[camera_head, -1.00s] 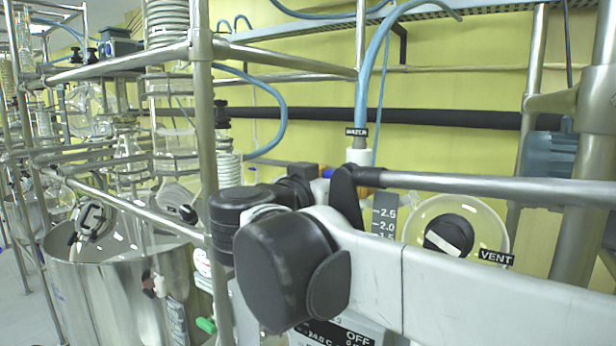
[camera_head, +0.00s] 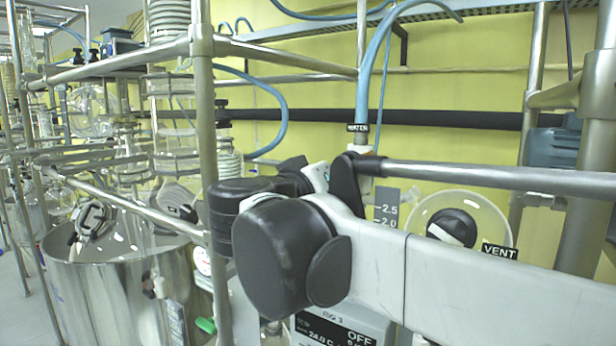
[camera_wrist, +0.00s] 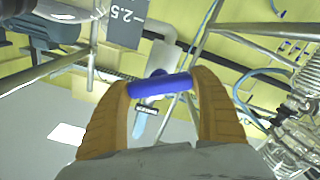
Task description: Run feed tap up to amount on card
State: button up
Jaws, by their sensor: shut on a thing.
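In the wrist view, the blue bar-shaped tap handle (camera_wrist: 160,86) lies across between the two orange-brown fingers of my gripper (camera_wrist: 163,98), which is shut on it. Below the handle, a small black label (camera_wrist: 147,109) sits by a pale blue hose (camera_wrist: 140,126). In the head view, my arm hides the tap and gripper. Behind the arm, a grey scale plate (camera_head: 386,210) shows marks 2.5 and 2.0; its lower part is hidden. The plate also shows in the wrist view (camera_wrist: 126,20). A blue hose (camera_head: 364,95) comes down to a WATER label (camera_head: 357,128). I see no card with an amount.
Steel frame poles (camera_head: 207,150) and a horizontal bar (camera_head: 500,178) stand close around my arm. A round clear part with a black knob (camera_head: 452,227) and a VENT label (camera_head: 499,252) are at right. A display reading OFF (camera_head: 345,332) is below. A steel vessel (camera_head: 110,290) stands left.

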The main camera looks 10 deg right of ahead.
jog(key=n+b, duration=0.1)
jog(key=n, duration=0.4)
jog(key=shift+f, duration=0.1)
jog(key=shift+n, duration=0.3)
dwell(0.4)
jog(key=o, duration=1.2)
jog(key=v, duration=1.2)
